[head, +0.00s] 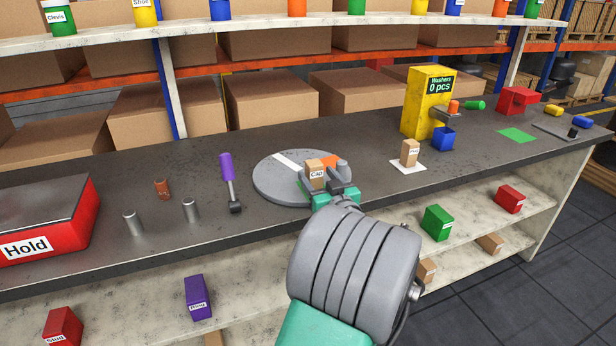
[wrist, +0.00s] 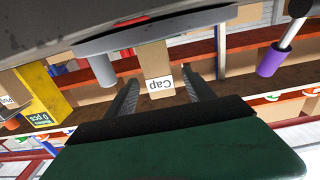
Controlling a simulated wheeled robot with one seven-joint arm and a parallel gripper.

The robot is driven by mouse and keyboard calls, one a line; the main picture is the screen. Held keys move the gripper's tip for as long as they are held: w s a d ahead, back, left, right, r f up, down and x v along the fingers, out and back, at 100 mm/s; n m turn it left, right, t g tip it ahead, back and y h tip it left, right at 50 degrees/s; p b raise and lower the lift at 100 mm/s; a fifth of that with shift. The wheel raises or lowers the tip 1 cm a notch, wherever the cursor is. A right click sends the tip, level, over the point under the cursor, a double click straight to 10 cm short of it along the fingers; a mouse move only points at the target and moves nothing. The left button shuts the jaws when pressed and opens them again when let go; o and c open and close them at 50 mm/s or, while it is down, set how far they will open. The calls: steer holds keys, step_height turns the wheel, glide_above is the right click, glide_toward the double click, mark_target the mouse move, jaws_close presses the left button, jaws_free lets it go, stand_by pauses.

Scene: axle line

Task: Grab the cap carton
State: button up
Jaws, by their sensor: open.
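The cap carton (head: 315,173) is a small tan box with a white "Cap" label, standing on the grey round turntable (head: 270,182). In the wrist view the cap carton (wrist: 156,62) appears upside down, between my two fingers in the picture, with a gap on each side. My gripper (head: 328,184) is open at the turntable's front edge, close to the carton; in the wrist view my gripper (wrist: 163,80) has its dark fingers spread. I cannot tell whether the carton is fully between the fingertips. The wrist partly hides the turntable's front.
Another carton (head: 409,152) stands on a white pad to the right, near a yellow washer dispenser (head: 424,102). A red "Hold" box (head: 50,238) is far left.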

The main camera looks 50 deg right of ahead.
steer(key=p+x, duration=0.1)
steer(key=x, duration=0.5)
steer(key=shift+f, duration=0.15)
steer(key=shift+d, duration=0.1)
steer(key=shift+c, duration=0.5)
jaws_close()
